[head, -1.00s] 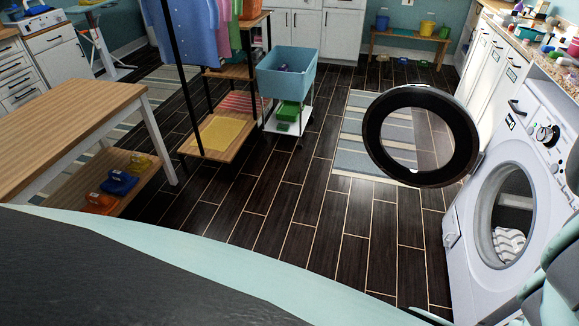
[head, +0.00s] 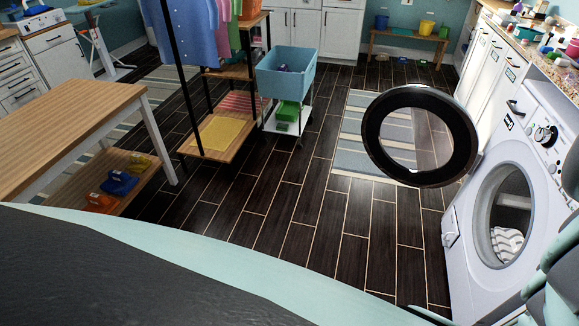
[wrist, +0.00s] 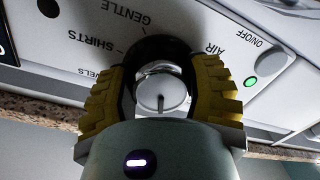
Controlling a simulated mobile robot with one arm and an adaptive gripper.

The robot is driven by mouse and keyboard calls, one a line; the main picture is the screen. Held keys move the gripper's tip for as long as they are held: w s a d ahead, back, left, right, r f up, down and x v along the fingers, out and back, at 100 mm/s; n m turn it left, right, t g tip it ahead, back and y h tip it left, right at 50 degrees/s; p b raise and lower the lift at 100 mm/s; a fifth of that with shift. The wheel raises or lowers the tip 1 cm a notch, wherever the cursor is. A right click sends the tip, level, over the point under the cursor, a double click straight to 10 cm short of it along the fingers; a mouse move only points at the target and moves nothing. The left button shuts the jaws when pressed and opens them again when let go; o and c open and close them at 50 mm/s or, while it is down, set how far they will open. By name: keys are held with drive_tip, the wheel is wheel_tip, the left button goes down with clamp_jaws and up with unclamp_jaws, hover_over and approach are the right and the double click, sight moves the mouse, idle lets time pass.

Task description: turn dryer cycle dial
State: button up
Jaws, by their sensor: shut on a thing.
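The dryer (head: 481,232) stands at the right in the head view, its round door swung open and striped cloth inside the drum. Its cycle dial (head: 546,136) shows on the panel. In the wrist view the dial (wrist: 161,88) has a dark rim and a bright metallic face. My gripper (wrist: 158,75) has its two yellow ribbed fingers on either side of the dial, shut on it. The printed words GENTLE, SHIRTS and AIR appear upside down around it. My gripper is not clearly seen in the head view.
The open dryer door (head: 420,136) juts out left of the machine. An ON/OFF button (wrist: 250,81) with a green light sits right of the dial. A wooden table (head: 65,125), a clothes rack and a blue bin (head: 286,75) stand left.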

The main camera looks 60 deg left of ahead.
drive_tip(key=o, duration=0.7)
drive_tip(key=shift+w, duration=0.2)
drive_tip(key=o, duration=0.5)
drive_tip(key=shift+d+r, duration=0.1)
drive_tip(key=shift+r, duration=0.05)
drive_tip(key=shift+s, duration=0.1)
drive_tip(key=shift+s+a, duration=0.25)
drive_tip(key=shift+s, duration=0.05)
drive_tip(key=shift+v, duration=3.35)
drive_tip(key=shift+w, duration=0.1)
